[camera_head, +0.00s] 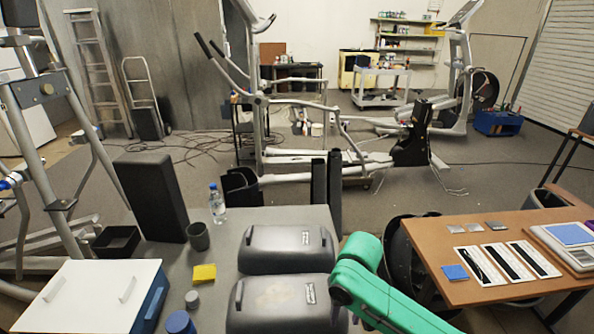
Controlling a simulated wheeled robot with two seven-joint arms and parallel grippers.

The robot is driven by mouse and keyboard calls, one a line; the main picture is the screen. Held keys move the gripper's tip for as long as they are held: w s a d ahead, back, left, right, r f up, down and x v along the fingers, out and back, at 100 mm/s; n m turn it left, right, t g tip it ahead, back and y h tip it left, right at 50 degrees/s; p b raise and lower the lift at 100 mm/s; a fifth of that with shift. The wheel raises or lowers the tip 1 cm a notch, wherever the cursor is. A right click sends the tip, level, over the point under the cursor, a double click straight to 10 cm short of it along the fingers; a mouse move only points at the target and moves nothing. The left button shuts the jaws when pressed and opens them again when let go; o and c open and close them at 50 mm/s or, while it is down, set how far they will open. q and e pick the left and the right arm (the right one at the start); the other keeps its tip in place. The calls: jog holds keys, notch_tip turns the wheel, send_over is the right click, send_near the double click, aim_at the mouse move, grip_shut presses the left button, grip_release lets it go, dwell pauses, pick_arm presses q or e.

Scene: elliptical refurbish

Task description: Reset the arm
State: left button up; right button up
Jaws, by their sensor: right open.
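My right arm (395,297), green with dark parts, comes in from the bottom right. It reaches over the right edge of the grey table, beside two dark grey cases. Its jaws are hard to make out, and I see nothing held. My left arm and left gripper are not in view. The upper dark case (288,249) and lower dark case (281,304) lie on the table, and my right arm partly covers the lower one's right side.
The grey table (268,215) holds a bottle (217,204), cup (198,236), yellow block (204,273), black speaker (152,196) and white-lidded box (92,297). A wooden table (437,238) with cards stands at right, close to my right arm. Exercise machines stand behind.

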jog(key=shift+s+a+f+n+t+y, duration=0.8)
jog(key=shift+s+a+y, duration=0.45)
jog(key=shift+a, duration=0.45)
jog(key=s+d+f+t+h, duration=0.2)
jog(key=s+d, duration=0.7)
jog(key=d, duration=0.6)
jog(key=s+f+g+b, duration=0.1)
jog(key=s+f+b, duration=0.2)
jog(key=f, duration=2.3)
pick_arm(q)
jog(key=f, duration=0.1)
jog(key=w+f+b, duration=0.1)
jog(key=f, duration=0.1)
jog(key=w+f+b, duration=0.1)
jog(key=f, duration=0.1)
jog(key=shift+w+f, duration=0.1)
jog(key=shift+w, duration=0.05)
pick_arm(e)
jog(key=s+d+f+g, duration=0.1)
jog(key=s+d+f, duration=0.2)
jog(key=s+f, duration=1.3)
jog(key=shift+s+d+f+g+h, duration=0.15)
jog(key=shift+s+f+g+h, duration=0.15)
jog(key=shift+s+f+h, duration=0.1)
